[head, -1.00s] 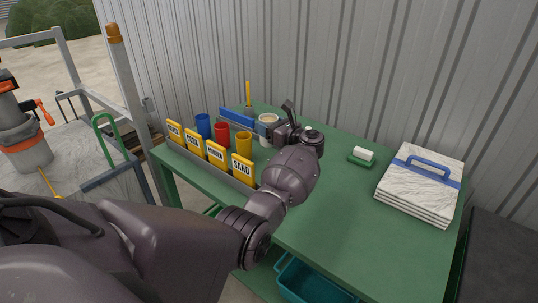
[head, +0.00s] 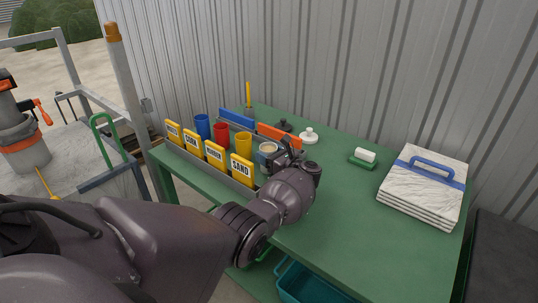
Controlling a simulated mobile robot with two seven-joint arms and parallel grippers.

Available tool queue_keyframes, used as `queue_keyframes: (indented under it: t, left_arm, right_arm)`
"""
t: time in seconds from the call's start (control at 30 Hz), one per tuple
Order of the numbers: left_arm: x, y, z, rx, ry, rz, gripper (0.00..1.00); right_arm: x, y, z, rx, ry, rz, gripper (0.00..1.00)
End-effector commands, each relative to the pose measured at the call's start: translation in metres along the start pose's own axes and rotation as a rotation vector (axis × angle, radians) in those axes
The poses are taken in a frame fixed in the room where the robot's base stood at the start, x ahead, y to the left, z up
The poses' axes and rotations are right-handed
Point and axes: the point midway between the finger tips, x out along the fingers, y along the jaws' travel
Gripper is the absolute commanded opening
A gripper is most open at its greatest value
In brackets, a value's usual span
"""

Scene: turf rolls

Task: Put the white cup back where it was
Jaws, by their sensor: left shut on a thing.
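The white cup (head: 267,148), with a pale beige filling, is in my left gripper (head: 276,155) on the green table. It stands to the right of the yellow cup (head: 243,144), near the SAND sign (head: 242,170). The gripper is shut on it and hides its lower right part, so I cannot tell whether its base touches the table. A red cup (head: 221,133) and a blue cup (head: 202,126) continue the row to the left, behind more yellow signs (head: 193,141). My right gripper is not in view.
Behind the cups are a blue block (head: 236,118), an orange block (head: 279,135), a black knobbed object (head: 284,124) and a white knobbed one (head: 308,136). A green-and-white brush (head: 363,158) and a white stack with a blue handle (head: 426,185) lie right. The front middle table (head: 345,210) is clear.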

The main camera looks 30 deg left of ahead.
Motion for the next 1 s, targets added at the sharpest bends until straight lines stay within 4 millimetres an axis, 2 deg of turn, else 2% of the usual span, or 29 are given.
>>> queue_keyframes:
  t: [0.27,0.3,0.43,0.83,1.0]
  left_arm:
    - [0.000,0.000,-0.005,0.001,0.001,0.000,0.36]
    - [0.000,0.000,-0.004,0.001,0.001,0.000,0.67]
    - [0.000,0.000,-0.003,0.000,0.001,-0.001,0.86]
    - [0.000,0.000,0.003,-0.001,-0.001,0.000,0.87]
    - [-0.026,0.000,-0.001,-0.001,0.004,-0.002,0.87]
  right_arm:
    - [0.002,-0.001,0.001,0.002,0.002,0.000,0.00]
    - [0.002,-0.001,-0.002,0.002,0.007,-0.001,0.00]
    - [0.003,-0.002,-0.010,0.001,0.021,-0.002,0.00]
    - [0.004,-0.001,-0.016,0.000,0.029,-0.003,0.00]
    - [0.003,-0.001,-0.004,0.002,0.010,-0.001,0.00]
